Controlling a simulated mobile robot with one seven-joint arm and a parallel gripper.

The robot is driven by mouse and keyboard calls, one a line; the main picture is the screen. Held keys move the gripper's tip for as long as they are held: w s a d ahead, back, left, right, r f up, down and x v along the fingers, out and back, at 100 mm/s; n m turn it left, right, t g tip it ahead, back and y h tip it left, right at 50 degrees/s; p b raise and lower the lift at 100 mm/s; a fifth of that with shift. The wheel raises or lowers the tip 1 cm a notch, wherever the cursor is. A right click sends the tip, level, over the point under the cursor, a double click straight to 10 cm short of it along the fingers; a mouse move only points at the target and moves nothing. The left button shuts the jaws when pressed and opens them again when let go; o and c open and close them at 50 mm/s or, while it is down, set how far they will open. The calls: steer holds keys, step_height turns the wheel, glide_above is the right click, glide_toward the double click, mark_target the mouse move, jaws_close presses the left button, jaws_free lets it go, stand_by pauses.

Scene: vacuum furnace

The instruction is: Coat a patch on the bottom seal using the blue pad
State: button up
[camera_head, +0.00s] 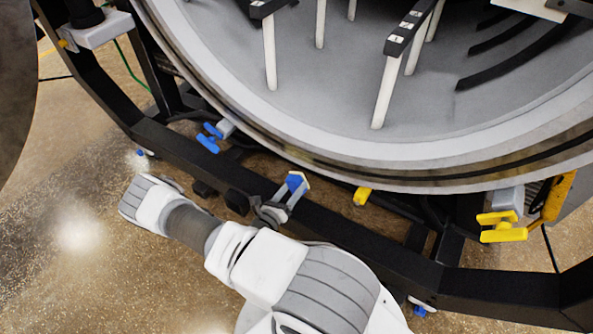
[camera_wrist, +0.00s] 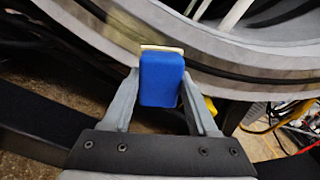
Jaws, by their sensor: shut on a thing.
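The blue pad (camera_wrist: 161,82) is held between the two grey fingers of my gripper (camera_wrist: 160,90) in the wrist view, with a pale strip along its far edge. In the head view the pad (camera_head: 294,183) shows as a small blue spot at the tip of my gripper (camera_head: 292,188), just below the round furnace rim. The bottom seal appears as a dark line (camera_wrist: 234,87) running along the rim in the wrist view. The pad overlaps the rim in that view. I cannot tell whether it touches the seal.
The furnace chamber (camera_head: 330,90) with pale posts is above. A black frame beam (camera_head: 335,228) runs below the rim. Yellow clamps (camera_head: 502,227) are at right, a smaller yellow one (camera_head: 362,196) is near my gripper, and a blue clamp (camera_head: 209,138) is at left.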

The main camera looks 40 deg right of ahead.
mark_target(313, 160)
steer(key=shift+d, duration=0.1)
steer(key=x, duration=0.6)
steer(key=shift+w+d+b, duration=0.15)
steer(key=shift+d+b, duration=0.1)
steer(key=shift+b, duration=0.2)
steer(key=shift+x, duration=1.05)
stand_by(0.7)
steer(key=shift+w, duration=0.15)
